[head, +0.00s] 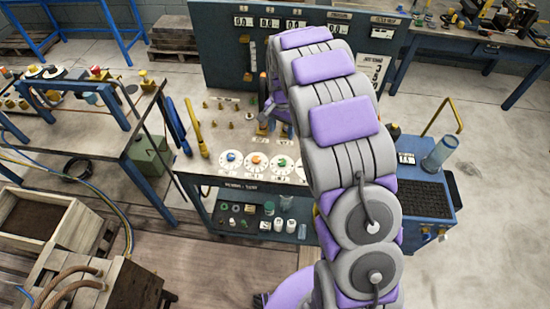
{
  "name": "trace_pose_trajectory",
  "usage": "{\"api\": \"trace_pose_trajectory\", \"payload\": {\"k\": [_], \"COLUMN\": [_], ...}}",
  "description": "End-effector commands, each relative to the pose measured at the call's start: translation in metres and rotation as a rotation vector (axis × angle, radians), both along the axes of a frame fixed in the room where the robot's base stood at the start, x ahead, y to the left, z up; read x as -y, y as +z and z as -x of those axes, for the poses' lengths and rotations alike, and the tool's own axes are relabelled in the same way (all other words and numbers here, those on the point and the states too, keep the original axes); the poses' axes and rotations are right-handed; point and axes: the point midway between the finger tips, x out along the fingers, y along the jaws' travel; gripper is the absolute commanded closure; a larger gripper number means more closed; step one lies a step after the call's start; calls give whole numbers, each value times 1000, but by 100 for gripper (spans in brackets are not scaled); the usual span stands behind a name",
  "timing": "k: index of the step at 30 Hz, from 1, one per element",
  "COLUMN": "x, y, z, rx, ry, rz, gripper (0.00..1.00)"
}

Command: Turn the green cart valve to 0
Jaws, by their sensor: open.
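A white round dial with a green knob (282,163) lies on the front of the middle blue workbench (228,185), in a row with an orange-knobbed dial (256,161) and a blue-knobbed dial (231,158). Part of another dial shows to the right, beside my arm. The scale marks and the pointing of the green knob are too small to read. My gripper (272,112) is open above the bench, behind the green-knobbed dial in the picture and apart from it. My grey and purple arm hides much of the bench's right side.
A blue cart (445,215) with a black mat and a clear cylinder stands to the right. Blue and yellow upright handles (195,128) rise at the bench's left. A panel with displays (220,50) stands behind. Bottles (279,225) sit on the lower shelf. Wooden crates are front left.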

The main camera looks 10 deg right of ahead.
Motion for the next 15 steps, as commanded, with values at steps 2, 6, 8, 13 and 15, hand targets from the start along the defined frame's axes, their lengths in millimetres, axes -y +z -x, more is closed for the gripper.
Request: {"api": "trace_pose_trajectory", "payload": {"k": [2, 6, 8, 13, 15], "x": [2, 1, -1, -6, -8], "y": [-5, -17, -25, -58, -73], "z": [-2, -3, -2, -3, -2], "rx": [0, 0, -1, 0, -3], "ry": [-6, -6, -6, -5, -5], "rz": [-4, -3, -1, 4, 5], "gripper": [40, 40, 40, 40, 40]}}
